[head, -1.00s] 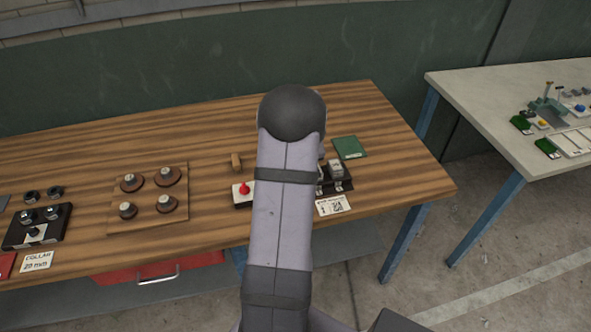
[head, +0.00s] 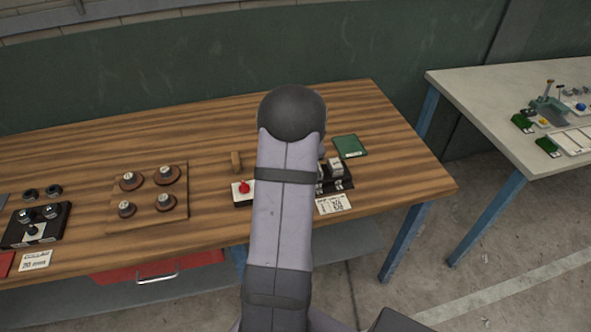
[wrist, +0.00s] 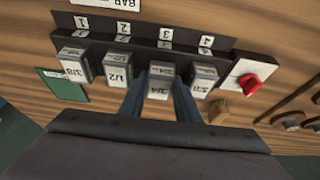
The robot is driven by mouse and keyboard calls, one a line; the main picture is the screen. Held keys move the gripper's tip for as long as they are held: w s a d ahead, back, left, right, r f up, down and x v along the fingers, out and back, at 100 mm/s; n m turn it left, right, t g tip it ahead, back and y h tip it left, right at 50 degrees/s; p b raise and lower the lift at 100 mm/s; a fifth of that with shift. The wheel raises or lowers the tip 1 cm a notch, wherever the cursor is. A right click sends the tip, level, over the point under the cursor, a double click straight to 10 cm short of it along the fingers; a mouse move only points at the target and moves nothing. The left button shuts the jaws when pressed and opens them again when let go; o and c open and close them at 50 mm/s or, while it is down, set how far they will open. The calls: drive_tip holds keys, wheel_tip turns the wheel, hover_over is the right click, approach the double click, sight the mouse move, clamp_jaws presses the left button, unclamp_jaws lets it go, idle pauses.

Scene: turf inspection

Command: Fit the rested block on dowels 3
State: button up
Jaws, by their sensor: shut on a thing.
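In the wrist view my gripper (wrist: 158,92) is shut on the block marked 3/4 (wrist: 158,80), with one blue finger on each side of it. This block is in front of the number 3 on the black rack (wrist: 100,24). Blocks marked 3/8 (wrist: 73,68), 1/2 (wrist: 118,70) and 5/8 (wrist: 203,80) stand in the same row. The dowels are hidden, and I cannot tell whether the held block is fully seated. In the head view my arm hides the gripper and most of the rack (head: 345,186).
A red knob on a white base (wrist: 248,80) is beside the rack, close to the 5/8 block. A wooden piece (head: 236,161) and a green card (head: 349,146) lie nearby. A board with several round pieces (head: 148,198) is further left. Bare tabletop lies behind the arm.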

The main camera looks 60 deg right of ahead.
drive_tip(key=shift+f+b, duration=0.75)
drive_tip(key=shift+f, duration=0.05)
drive_tip(key=o, duration=1.2)
drive_tip(key=shift+r, duration=0.1)
drive_tip(key=shift+r, duration=0.1)
drive_tip(key=shift+b+v, duration=0.85)
drive_tip(key=shift+v, duration=2.75)
